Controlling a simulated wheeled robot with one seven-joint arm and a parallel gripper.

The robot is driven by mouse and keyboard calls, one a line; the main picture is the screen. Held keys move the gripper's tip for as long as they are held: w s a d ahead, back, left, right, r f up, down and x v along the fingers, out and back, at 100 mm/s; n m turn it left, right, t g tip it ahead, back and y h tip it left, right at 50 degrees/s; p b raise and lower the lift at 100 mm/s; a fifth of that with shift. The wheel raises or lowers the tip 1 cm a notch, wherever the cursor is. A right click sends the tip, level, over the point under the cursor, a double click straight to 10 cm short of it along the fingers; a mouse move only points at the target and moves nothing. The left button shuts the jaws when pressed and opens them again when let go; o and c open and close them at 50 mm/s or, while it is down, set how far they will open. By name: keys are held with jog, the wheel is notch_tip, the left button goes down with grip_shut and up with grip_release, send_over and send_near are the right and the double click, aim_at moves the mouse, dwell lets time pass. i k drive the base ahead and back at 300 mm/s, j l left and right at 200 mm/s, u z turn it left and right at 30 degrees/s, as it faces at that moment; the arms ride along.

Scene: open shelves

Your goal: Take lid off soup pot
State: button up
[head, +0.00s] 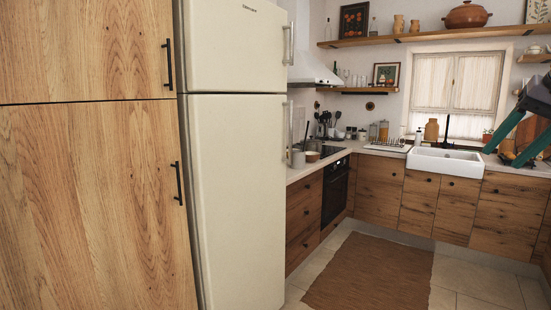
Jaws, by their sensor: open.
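My gripper (500,157) shows at the right edge, with two green fingers spread apart. It is open with nothing between the fingers, in front of the view of the right-hand counter. A brown, rounded lidded pot (467,17) stands on the high wooden shelf above the window, its lid on. A small grey pot (298,159) stands on the counter by the stove, partly hidden by the fridge edge; I cannot tell whether it has a lid. My gripper is apart from both pots.
A tall cream fridge (236,190) and wooden cabinets (90,190) fill the left. The oven (335,190) and stove lie beyond. A white sink (445,162) is under the window. The brown rug (370,272) and surrounding floor are clear.

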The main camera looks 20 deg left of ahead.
aim_at(316, 147)
jog(key=i+u, duration=0.35)
jog(key=i+l+u, duration=0.3)
jog(key=i, duration=0.15)
jog(key=i+l, duration=0.3)
jog(key=i, duration=0.25)
jog(key=i+l+u, duration=0.15)
jog(key=i, duration=0.35)
jog(key=i+l, duration=0.45)
jog(key=i+u, duration=0.05)
jog(key=i, duration=0.05)
